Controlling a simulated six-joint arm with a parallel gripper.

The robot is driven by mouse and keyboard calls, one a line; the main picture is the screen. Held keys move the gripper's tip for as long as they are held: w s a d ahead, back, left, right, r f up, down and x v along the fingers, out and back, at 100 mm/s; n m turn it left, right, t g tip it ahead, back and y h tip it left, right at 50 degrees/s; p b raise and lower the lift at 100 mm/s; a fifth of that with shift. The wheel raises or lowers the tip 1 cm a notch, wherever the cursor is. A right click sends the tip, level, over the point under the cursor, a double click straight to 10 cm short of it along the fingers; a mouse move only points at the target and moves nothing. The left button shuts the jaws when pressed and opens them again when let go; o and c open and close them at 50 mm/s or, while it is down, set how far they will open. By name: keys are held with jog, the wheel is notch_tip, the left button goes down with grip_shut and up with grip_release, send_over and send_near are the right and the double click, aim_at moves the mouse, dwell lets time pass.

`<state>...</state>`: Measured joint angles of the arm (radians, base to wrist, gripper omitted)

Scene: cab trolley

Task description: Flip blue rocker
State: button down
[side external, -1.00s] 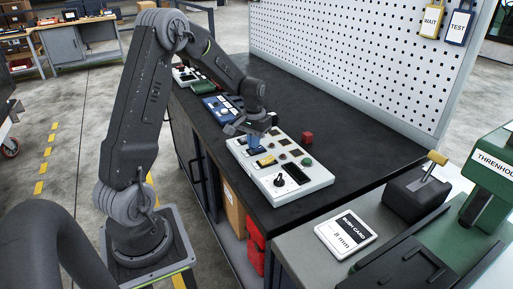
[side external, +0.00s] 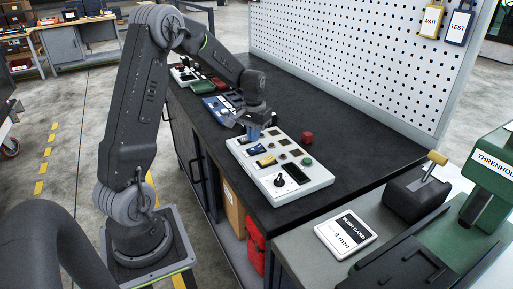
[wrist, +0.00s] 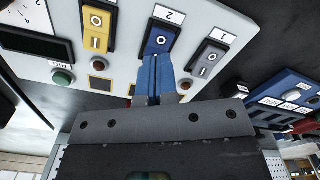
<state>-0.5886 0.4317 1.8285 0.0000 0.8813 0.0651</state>
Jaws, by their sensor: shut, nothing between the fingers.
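The blue rocker (side external: 256,150) sits on the light grey control panel (side external: 315,182), on the dark bench. In the wrist view the blue rocker (wrist: 161,38) is in a black frame under a label "2", with an "O" mark showing. My gripper (side external: 253,136) is over the panel's far left part, next to the blue rocker. In the wrist view its blue fingertips (wrist: 154,58) are together and empty, at the rocker's lower edge and partly covering it. I cannot tell whether they touch it.
A yellow rocker (wrist: 97,30) and a grey rocker (wrist: 207,60) flank the blue one closely. The panel also holds a black knob (side external: 279,181) and a green button (side external: 307,161). A blue panel (side external: 221,106) lies beyond.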

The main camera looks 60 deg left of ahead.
aim_at(255, 150)
jog(key=shift+r, duration=1.95)
jog(key=shift+d+r, duration=0.2)
jog(key=shift+d, duration=0.05)
jog(key=s+d+r+m+t, duration=0.2)
jog(key=s+d+r, duration=0.3)
jog(key=d, duration=0.5)
jog(key=s+d+r+m+t, duration=0.2)
jog(key=s+d+r, duration=0.4)
jog(key=d, duration=0.3)
jog(key=s+d+m+t, duration=0.1)
jog(key=s+d+m, duration=0.1)
jog(key=s+d, duration=0.3)
jog(key=shift+s+f+t, duration=0.3)
jog(key=shift+s, duration=0.55)
